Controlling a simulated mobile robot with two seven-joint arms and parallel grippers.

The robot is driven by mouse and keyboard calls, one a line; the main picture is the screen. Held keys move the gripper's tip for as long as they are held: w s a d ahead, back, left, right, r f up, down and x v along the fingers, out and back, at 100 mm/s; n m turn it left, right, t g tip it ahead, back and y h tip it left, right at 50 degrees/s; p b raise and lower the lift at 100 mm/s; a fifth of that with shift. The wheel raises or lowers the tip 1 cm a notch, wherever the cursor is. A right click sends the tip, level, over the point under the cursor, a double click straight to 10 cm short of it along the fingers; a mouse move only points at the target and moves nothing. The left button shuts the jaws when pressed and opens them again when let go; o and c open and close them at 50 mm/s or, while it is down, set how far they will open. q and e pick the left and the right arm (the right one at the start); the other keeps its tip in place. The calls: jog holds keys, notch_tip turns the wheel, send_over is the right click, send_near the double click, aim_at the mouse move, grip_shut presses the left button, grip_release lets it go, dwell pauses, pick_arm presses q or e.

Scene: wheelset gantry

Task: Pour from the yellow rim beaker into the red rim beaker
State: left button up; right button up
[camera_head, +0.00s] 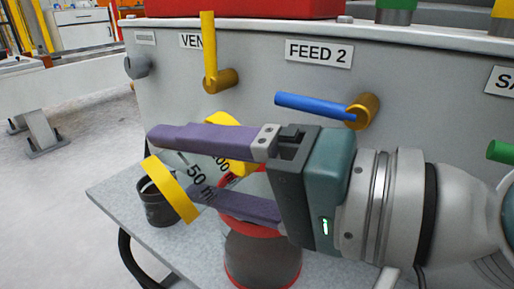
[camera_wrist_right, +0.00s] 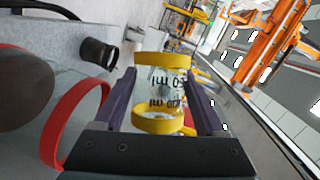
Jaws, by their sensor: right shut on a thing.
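The yellow rim beaker (camera_head: 197,172) is clear, with black volume marks and a yellow band at each end. My right gripper (camera_head: 172,165) is shut on it and holds it tipped well over on its side. In the right wrist view the beaker (camera_wrist_right: 165,85) sits between the two purple fingers (camera_wrist_right: 160,76). The red rim beaker (camera_head: 262,255) stands upright on the grey shelf, below my right gripper and partly hidden by it. Its red rim (camera_wrist_right: 75,120) also shows in the right wrist view. I cannot see any liquid flowing. My left gripper is out of view.
A black cup (camera_head: 158,203) stands on the grey shelf (camera_head: 118,200) left of the red rim beaker. A panel (camera_head: 270,80) behind carries a yellow lever (camera_head: 209,50) and a blue lever (camera_head: 310,104) that stick out close to my right gripper. Open floor lies left.

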jog(key=shift+s+a+r, duration=0.1)
jog(key=shift+r, duration=0.05)
jog(key=shift+n+p, duration=0.5)
jog(key=shift+p, duration=0.15)
jog(key=n+h+p, duration=0.2)
jog(key=n+p, duration=0.1)
jog(key=p, duration=0.2)
jog(key=shift+a, duration=0.1)
jog(key=f+n+h+p, duration=0.1)
jog(key=s+a+f+n+t+h+p, duration=0.1)
jog(key=p, duration=0.1)
jog(key=shift+s+a+n, duration=0.1)
jog(key=shift+a+n, duration=0.1)
jog(key=shift+n, duration=0.1)
notch_tip(320, 180, down, 7)
jog(key=s+a+n+t+h+b, duration=0.1)
jog(key=a+n+b, duration=0.1)
jog(key=b, duration=0.1)
notch_tip(320, 180, up, 6)
jog(key=s+n+h+p, duration=0.1)
jog(key=p, duration=0.6)
jog(key=shift+a+n+t+p, duration=0.15)
jog(key=shift+n+t+p, duration=0.15)
jog(key=shift+n+t, duration=0.1)
